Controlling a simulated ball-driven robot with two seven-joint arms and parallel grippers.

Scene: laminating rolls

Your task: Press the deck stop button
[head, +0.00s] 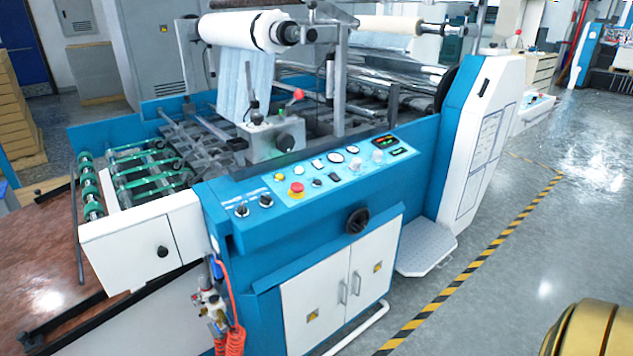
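Black knobs (266,201), gauges (336,158) and displays share the panel. A grey box (272,138) with a red-tipped lever stands behind it. A black handwheel (357,220) sticks out of the front. Open floor (500,290) lies right, beyond a grey step plate (427,250).

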